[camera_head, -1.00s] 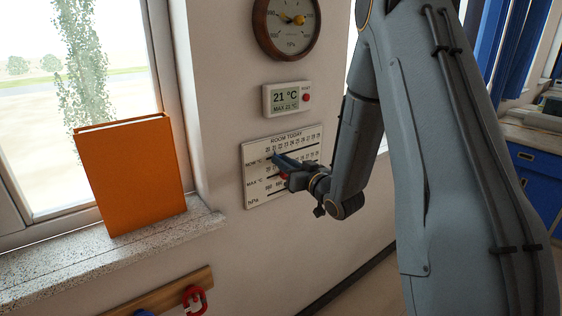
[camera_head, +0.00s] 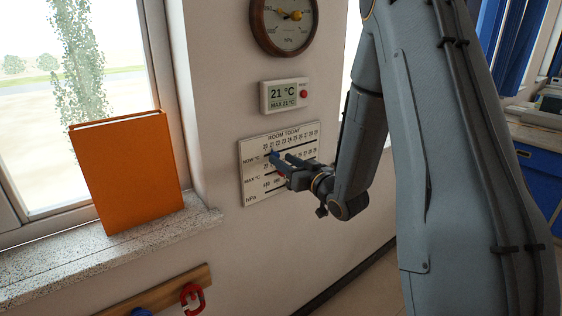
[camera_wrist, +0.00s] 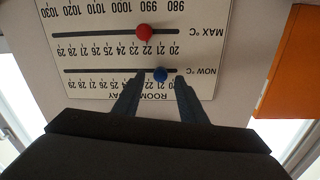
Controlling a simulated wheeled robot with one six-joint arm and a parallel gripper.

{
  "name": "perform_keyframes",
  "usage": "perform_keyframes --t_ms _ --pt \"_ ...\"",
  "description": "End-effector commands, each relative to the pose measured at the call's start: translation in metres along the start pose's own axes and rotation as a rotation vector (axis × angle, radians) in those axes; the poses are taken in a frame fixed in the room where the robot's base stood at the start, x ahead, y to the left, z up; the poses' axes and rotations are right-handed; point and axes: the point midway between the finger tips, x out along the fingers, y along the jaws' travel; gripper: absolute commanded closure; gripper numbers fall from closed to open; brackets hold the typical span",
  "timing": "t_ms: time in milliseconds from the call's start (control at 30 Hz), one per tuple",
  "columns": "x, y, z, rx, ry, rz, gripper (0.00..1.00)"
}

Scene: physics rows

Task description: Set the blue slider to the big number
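The blue slider (camera_wrist: 160,74) is a small round knob on the NOW °C slot of the white ROOM TODAY board (camera_head: 250,190). It also shows at the left part of that slot in the head view (camera_head: 274,154). In the upside-down wrist view it lines up with about 21; its own scale labels are partly hidden by my fingers. The display (camera_head: 285,95) above the board reads 21 °C in big digits, with a smaller MAX line. My gripper (camera_head: 284,163) is open in front of the board. Its fingertips (camera_wrist: 160,79) stand on either side of the blue slider, with gaps visible.
A red slider (camera_wrist: 143,32) sits on the MAX °C slot, near 22. A round hPa dial (camera_head: 284,22) hangs above the display. An orange book (camera_head: 127,172) stands on the window sill (camera_head: 120,246) at left. A hook rail (camera_head: 165,292) is below.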

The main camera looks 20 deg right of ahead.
Motion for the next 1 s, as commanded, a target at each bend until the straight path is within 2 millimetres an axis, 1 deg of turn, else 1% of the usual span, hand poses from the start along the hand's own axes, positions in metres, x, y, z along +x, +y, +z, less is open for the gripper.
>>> perform_keyframes --t_ms 100,200,300,400,533,900,1000 --pt "-0.021 0.002 0.002 0.0 0.001 0.003 0.62" --pt "-0.037 0.001 0.002 0.0 0.0 0.002 0.62" --pt "-0.049 0.001 0.001 -0.001 0.002 0.002 0.62" --pt "-0.056 0.0 0.001 0.0 0.001 0.001 0.62" --pt "-0.059 0.0 0.0 -0.001 0.001 0.0 0.62" --pt "-0.059 0.0 0.0 0.0 0.0 0.0 0.62" --pt "-0.057 0.0 0.004 -0.01 -0.029 0.015 0.62"
